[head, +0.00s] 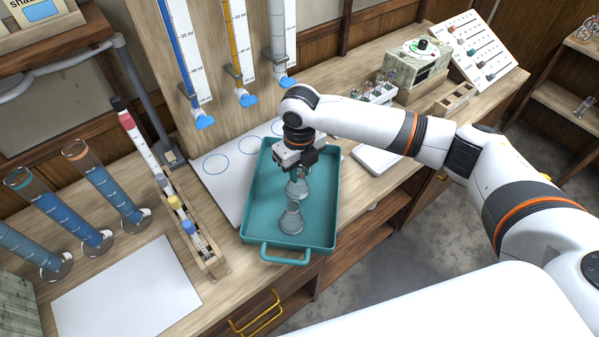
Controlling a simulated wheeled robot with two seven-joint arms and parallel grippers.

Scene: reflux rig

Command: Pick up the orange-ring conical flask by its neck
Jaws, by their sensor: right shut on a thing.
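The teal tray (324,235) stands on the bench with two small clear conical flasks in its area. My right gripper (299,170) points down over the tray and is shut on the neck of the farther flask (297,188). The gripper hides that flask's neck, so no orange ring shows there. I cannot tell whether this flask touches the tray floor. The nearer flask (291,219) stands upright in the tray, close in front of the held one; its ring colour is too small to tell. My left gripper is out of view.
Behind the tray is a white sheet with blue circles (216,164), below several burettes with blue taps (246,99). A wooden rack (211,262) is left of the tray, beyond it tall blue cylinders (118,200). A white sheet (125,295) lies clear at front left.

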